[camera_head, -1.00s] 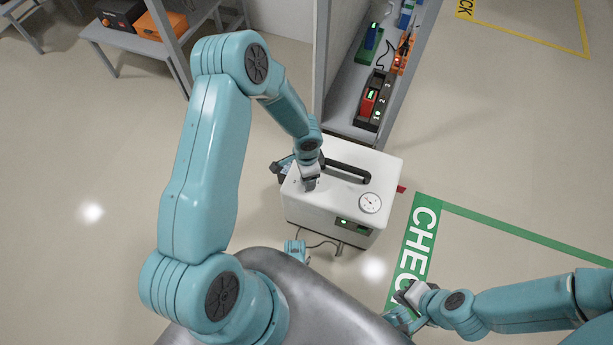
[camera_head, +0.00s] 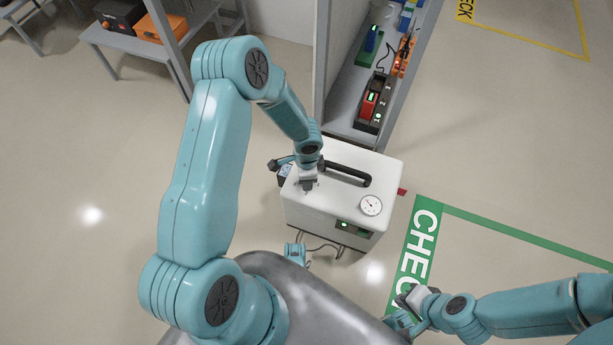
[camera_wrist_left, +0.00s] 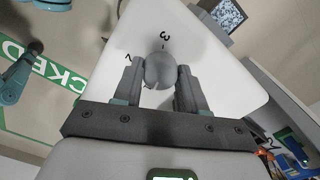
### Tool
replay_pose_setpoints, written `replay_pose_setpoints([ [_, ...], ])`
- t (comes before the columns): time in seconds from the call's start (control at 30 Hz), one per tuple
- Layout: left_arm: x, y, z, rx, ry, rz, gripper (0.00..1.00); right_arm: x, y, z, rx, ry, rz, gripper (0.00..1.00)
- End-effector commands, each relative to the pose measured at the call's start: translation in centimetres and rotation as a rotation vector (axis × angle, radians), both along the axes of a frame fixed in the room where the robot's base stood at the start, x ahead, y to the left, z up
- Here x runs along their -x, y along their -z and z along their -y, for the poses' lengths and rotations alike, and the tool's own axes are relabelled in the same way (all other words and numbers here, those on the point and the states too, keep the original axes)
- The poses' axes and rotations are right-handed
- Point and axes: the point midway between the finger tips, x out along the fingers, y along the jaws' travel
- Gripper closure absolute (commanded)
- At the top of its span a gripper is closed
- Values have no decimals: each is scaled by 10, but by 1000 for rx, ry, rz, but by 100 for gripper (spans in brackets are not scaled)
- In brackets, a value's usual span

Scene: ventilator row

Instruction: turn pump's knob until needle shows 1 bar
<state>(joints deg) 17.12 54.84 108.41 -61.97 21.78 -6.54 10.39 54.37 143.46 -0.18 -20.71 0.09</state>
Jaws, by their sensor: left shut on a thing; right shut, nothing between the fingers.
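The white pump (camera_head: 336,196) stands on the floor, with a black carry handle (camera_head: 347,174) on top. Its round white gauge (camera_head: 371,205) is on the top at the right; the thin needle is too small to read against the scale. The grey round knob (camera_wrist_left: 160,71) sits between the fingers of my left gripper (camera_wrist_left: 160,78) in the left wrist view, with black numerals printed around it. In the head view my left gripper (camera_head: 307,186) reaches down to the pump top and hides the knob. My right gripper (camera_head: 404,307) is shut and empty, away from the pump.
A grey shelf (camera_head: 352,112) with several small devices stands just behind the pump. A green floor marking (camera_head: 421,246) runs to the pump's right. A cable (camera_head: 322,246) lies at its front. Open floor extends to the left.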

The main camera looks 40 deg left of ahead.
Motion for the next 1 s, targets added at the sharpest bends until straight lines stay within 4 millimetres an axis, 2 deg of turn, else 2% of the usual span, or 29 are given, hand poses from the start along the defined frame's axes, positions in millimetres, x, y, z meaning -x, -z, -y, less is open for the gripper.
replay_pose_setpoints([
  [0.23,0,0,0,0,4,0,89,0,0,0,0,0,1,100],
  [0.27,0,0,0,0,4,0,52,0,0,0,0,0,1,100],
  [0.3,0,0,0,0,4,0,39,0,0,0,0,0,1,100],
  [0.33,0,0,0,0,4,0,33,0,0,0,0,0,1,100],
  [0.6,0,-1,0,-1,3,1,33,0,-1,0,0,0,0,100],
  [0.7,0,-8,0,-1,4,1,33,0,-4,0,0,-1,-1,100],
  [0.87,-1,-41,0,-1,4,3,33,3,-19,-2,-2,-10,-5,100],
  [1.0,-1,-80,0,-1,3,3,33,3,-36,-3,-2,-11,-4,100],
])
